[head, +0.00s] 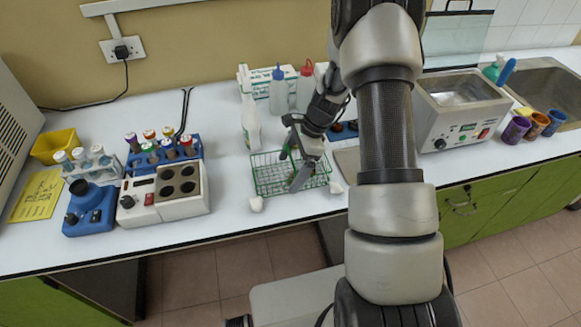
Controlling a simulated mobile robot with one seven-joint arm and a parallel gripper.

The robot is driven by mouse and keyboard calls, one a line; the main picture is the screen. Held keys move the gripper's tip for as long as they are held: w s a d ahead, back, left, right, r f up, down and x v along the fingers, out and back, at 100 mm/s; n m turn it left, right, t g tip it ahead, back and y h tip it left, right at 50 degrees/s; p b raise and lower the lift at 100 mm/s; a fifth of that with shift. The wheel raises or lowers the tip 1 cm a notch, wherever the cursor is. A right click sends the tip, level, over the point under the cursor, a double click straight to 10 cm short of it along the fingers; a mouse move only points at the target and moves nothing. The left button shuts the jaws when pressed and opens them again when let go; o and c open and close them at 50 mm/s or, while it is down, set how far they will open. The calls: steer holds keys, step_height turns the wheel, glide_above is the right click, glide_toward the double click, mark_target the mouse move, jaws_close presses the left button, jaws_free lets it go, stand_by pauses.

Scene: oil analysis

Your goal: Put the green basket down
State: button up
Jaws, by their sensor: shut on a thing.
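The green basket (267,179) is a wire basket near the front edge of the white counter, in the middle of the head view. It looks upright and roughly level. My gripper (291,171) reaches down over it from the upper right and is shut on it. The fingers and wrist hide part of the basket's right side. I cannot tell whether its bottom touches the counter (226,222) or hangs slightly above it.
Left stand a heating block (165,196) and a blue tube rack (165,158). Behind are a white bottle (251,124) and wash bottles (278,95). A water bath (458,112) stands right.

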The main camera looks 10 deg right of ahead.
steer(key=o, duration=0.8)
steer(key=shift+f, duration=0.1)
steer(key=shift+o, duration=0.4)
